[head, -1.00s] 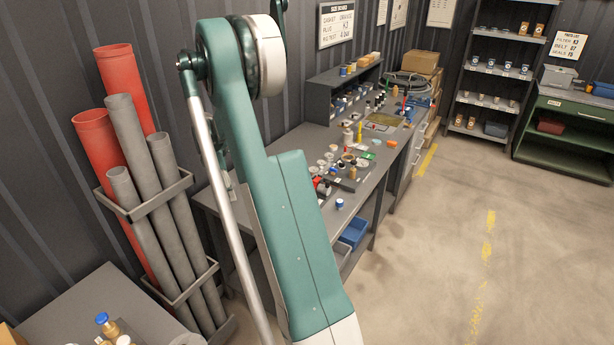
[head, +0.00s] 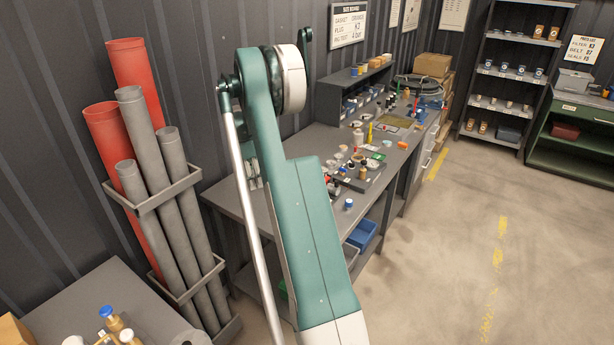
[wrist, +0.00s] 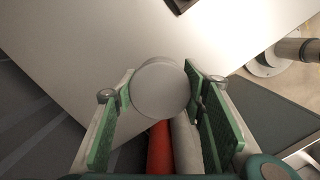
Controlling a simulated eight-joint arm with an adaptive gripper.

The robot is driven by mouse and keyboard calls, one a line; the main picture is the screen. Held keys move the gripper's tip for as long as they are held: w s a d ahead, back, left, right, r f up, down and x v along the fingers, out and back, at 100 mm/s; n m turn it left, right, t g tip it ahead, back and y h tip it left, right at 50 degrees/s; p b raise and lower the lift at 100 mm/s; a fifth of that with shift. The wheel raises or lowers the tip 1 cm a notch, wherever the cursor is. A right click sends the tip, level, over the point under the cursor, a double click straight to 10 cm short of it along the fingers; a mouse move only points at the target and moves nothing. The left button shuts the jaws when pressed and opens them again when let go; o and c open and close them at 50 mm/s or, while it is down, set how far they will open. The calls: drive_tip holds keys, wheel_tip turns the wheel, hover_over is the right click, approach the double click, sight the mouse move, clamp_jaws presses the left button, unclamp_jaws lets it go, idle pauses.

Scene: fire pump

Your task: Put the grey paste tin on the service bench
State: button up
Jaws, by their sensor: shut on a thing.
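The grey paste tin (wrist: 160,90) shows in the wrist view as a round, pale grey disc. My gripper (wrist: 158,84) is shut on it, with a green pad on each side. In the head view my arm's upper links stand in front of the bench, and neither the gripper nor the tin can be made out. The long grey service bench (head: 398,160) runs along the dark wall. Jars, bottles and small tins crowd its middle, and a low shelf unit stands at its back.
A rack of red and grey pipes (head: 150,190) stands left of my arm. A grey table (head: 65,305) with brass fittings is at lower left. Blue bins (head: 362,234) sit under the bench. The floor (head: 440,240) to the right is clear.

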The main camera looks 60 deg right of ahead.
hover_over(258, 203)
drive_tip(key=shift+w+f, duration=0.2)
drive_tip(key=shift+f, duration=2.9)
drive_tip(key=shift+f, duration=0.15)
drive_tip(key=shift+f, duration=1.75)
drive_tip(key=shift+f, duration=0.15)
drive_tip(key=o, duration=1.1)
drive_tip(key=shift+c, duration=0.2)
drive_tip(key=r, duration=0.8)
drive_tip(key=w+a+r, duration=0.1)
drive_tip(key=r, duration=0.3)
drive_tip(key=shift+a+r, duration=0.1)
drive_tip(key=shift+r, duration=0.05)
